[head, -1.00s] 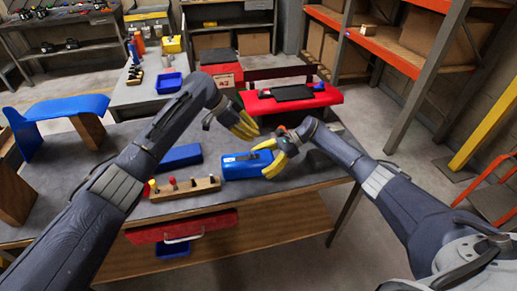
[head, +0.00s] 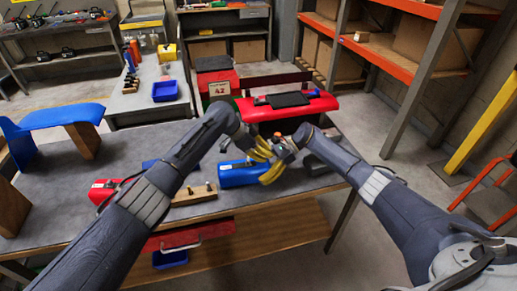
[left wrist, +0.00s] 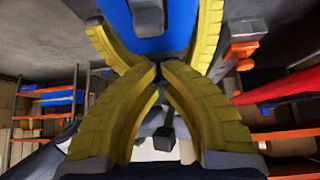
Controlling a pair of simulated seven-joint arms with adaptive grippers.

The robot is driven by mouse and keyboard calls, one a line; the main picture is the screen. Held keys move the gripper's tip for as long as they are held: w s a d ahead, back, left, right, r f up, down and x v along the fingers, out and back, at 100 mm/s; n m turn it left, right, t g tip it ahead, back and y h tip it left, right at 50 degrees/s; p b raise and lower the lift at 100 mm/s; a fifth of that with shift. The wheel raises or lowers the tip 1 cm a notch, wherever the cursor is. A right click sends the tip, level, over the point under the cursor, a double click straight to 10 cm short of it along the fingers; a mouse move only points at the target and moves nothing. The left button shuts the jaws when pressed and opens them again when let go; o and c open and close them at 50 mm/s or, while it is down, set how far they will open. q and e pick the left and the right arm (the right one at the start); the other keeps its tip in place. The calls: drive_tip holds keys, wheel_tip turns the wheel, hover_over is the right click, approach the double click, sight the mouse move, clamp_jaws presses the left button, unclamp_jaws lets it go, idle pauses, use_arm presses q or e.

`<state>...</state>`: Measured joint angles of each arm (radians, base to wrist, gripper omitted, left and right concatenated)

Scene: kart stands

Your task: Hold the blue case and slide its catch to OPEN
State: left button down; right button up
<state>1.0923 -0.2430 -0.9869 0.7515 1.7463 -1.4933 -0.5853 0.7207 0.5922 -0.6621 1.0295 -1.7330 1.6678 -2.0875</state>
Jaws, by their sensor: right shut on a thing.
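The blue case (head: 235,175) lies near the front edge of the grey workbench, beside the wooden peg block. My right gripper (head: 272,174) is shut on the blue case at its right end. My left gripper (head: 262,150) is just above that end, close to the right gripper. In the left wrist view, the left fingertips (left wrist: 158,71) come together with nothing seen between them. The blue case (left wrist: 175,42) is beyond them, flanked by yellow fingers. A dark grey block on it (left wrist: 147,14) may be the catch; its setting cannot be read.
The wooden peg block (head: 195,195) is partly behind my left arm. A red case (head: 101,191) and a blue stand (head: 55,125) are at the left of the bench. Orange shelving (head: 400,55) stands at right.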

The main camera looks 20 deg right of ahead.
sight(254, 163)
use_arm(q)
drive_tip(key=shift+w+a+f, duration=0.1)
drive_tip(key=shift+w+a, duration=0.1)
drive_tip(key=shift+a, duration=0.8)
drive_tip(key=shift+w+a, duration=0.2)
drive_tip(key=shift+a, duration=0.75)
use_arm(e)
drive_tip(key=shift+s+f, duration=0.1)
drive_tip(key=shift+f, duration=0.1)
use_arm(q)
drive_tip(key=shift+w+a, duration=0.2)
drive_tip(key=shift+a, duration=0.75)
drive_tip(key=shift+w+a, duration=0.2)
drive_tip(key=shift+a, duration=0.75)
drive_tip(key=d, duration=0.2)
drive_tip(key=s+d, duration=0.1)
drive_tip(key=shift+d, duration=0.35)
use_arm(e)
drive_tip(key=shift+d, duration=0.1)
use_arm(q)
drive_tip(key=shift+w+r, duration=0.15)
drive_tip(key=shift+r, duration=0.2)
drive_tip(key=v, duration=0.9)
use_arm(e)
drive_tip(key=shift+c, duration=0.2)
use_arm(q)
drive_tip(key=shift+a+r, duration=0.1)
